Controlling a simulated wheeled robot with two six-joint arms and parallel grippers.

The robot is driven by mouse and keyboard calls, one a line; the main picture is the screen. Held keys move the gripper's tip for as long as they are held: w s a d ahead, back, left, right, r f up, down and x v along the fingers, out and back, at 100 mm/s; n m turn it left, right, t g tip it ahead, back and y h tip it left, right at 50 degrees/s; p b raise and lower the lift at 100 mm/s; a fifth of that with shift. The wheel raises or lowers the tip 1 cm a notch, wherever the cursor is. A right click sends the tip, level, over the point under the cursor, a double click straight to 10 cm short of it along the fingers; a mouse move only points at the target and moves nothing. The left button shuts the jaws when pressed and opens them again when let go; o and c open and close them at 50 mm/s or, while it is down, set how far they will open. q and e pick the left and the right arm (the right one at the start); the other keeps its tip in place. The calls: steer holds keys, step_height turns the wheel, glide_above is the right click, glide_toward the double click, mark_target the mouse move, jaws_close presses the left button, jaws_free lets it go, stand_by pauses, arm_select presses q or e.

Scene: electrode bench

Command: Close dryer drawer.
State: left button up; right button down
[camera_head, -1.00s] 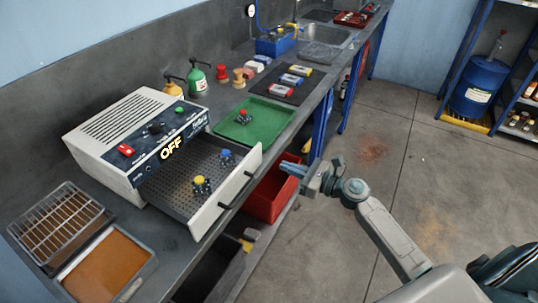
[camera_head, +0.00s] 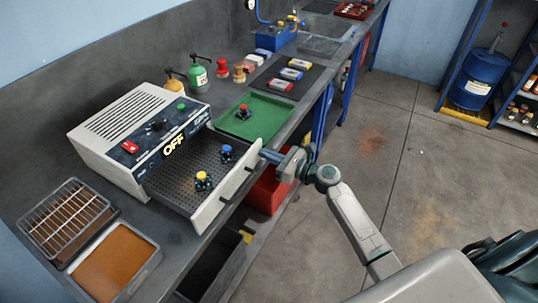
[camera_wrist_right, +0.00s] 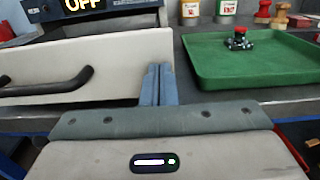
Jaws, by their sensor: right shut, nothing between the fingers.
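The dryer (camera_head: 140,135) is a white box with a dark front panel that reads OFF. Its drawer is pulled out, with a white front (camera_head: 226,190) and black handles. A yellow-topped electrode (camera_head: 203,181) and a blue-topped electrode (camera_head: 227,153) stand on the perforated drawer floor. My right gripper (camera_head: 268,155) is shut and empty, with its fingertips at the right end of the drawer front. In the right wrist view the shut fingers (camera_wrist_right: 158,84) overlap the right end of the drawer front (camera_wrist_right: 75,65); I cannot tell whether they touch it. My left gripper is not in view.
A green tray (camera_head: 275,112) with a red-topped electrode (camera_head: 243,112) lies right of the dryer. A rack (camera_head: 65,215) and an orange-filled tray (camera_head: 158,262) lie at the left. A red bin (camera_head: 268,190) is below the bench. Floor at right is clear.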

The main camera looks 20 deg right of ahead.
mark_target(218, 133)
steer(key=b+x, duration=0.3)
steer(key=x, duration=1.6)
steer(key=shift+r, duration=0.3)
